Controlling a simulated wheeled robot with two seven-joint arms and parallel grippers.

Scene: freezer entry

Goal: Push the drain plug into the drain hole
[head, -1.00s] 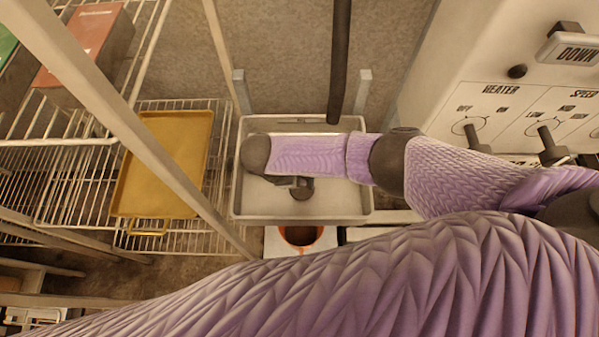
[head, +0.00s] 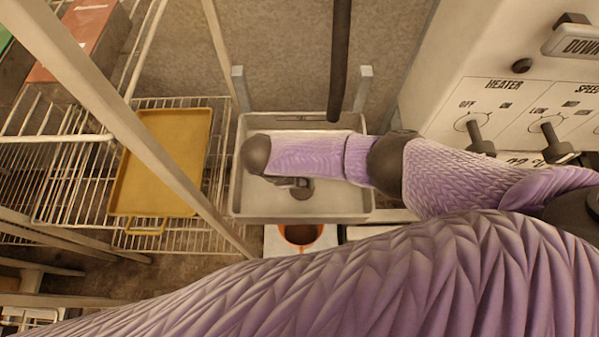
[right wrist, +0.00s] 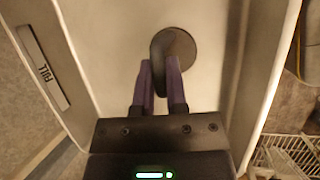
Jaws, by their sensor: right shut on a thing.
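The sink (head: 240,190) is a pale rectangular basin in the middle of the head view; its pale floor and walls fill much of the right wrist view (right wrist: 110,40). My right gripper (right wrist: 159,72) is over the basin floor, shut on the dark curved handle of the drain plug (right wrist: 158,52). A dark round disc (right wrist: 181,45) lies beyond the fingertips. I cannot tell how much of it is plug and how much drain hole, or how deep the plug sits. In the head view, my right wrist hides most of the gripper (head: 284,182). My left gripper is not in view.
An orange cup (head: 318,243) with dark contents stands just in front of the sink. A wire rack with a yellow tray (head: 165,165) is at left. A control panel (head: 500,110) with knobs is at right. A dark vertical pipe (head: 340,60) comes down behind the basin.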

